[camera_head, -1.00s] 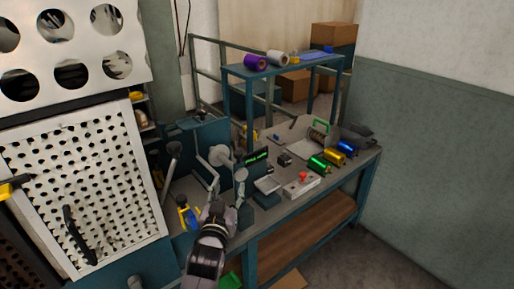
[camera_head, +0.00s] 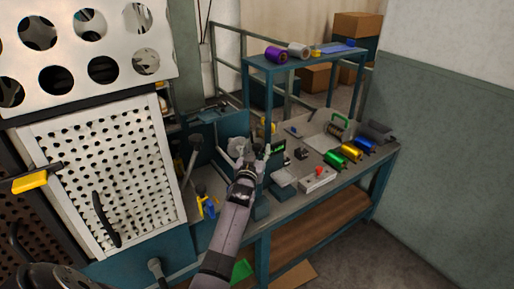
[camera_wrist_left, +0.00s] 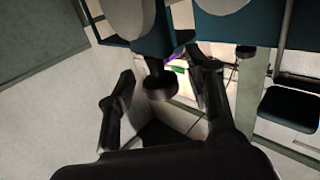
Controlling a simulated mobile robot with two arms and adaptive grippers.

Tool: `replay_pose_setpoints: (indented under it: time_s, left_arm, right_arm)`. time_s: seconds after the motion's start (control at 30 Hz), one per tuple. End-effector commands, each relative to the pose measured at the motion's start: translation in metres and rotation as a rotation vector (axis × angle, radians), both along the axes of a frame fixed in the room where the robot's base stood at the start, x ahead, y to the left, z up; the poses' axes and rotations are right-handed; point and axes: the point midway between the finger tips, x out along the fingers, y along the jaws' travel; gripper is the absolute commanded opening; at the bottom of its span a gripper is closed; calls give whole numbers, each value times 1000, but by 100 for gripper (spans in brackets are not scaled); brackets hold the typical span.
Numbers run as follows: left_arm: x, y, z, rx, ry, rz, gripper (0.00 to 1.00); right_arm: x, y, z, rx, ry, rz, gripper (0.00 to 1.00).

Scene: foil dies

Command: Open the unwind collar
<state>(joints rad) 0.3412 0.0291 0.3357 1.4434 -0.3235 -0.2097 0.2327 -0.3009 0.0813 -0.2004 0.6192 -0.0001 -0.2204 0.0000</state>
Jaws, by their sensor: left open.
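My left gripper (camera_head: 246,166) reaches over the bench to the blue-green machine, in front of a pale round disc (camera_head: 238,146), probably part of the unwind. In the left wrist view the gripper (camera_wrist_left: 160,76) is open, with its dark fingers spread. Between them sits a dark round knob (camera_wrist_left: 159,87) on a short stem below a grey rounded part (camera_wrist_left: 127,14). Both fingers look apart from the knob. I cannot tell for certain which part is the collar; the arm hides some of the machine. My right gripper is not in view.
A lever with a dark knob (camera_head: 195,142) stands left of the arm. A control box with a red button (camera_head: 318,180) and green, gold and blue foil rolls (camera_head: 350,157) lie to the right. A perforated panel (camera_head: 98,175) stands close on the left.

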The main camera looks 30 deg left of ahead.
Motion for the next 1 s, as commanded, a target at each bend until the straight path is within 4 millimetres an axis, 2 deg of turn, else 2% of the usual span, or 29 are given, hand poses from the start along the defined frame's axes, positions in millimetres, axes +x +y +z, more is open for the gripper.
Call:
replay_pose_setpoints:
  time_s: [0.4, 1.0]
  left_arm:
    - [6, 2, 0, 0, 0, 0, 47]
    - [5, 2, 0, 0, 0, 0, 7]
  right_arm:
    - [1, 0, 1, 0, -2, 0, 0]
    - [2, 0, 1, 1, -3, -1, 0]
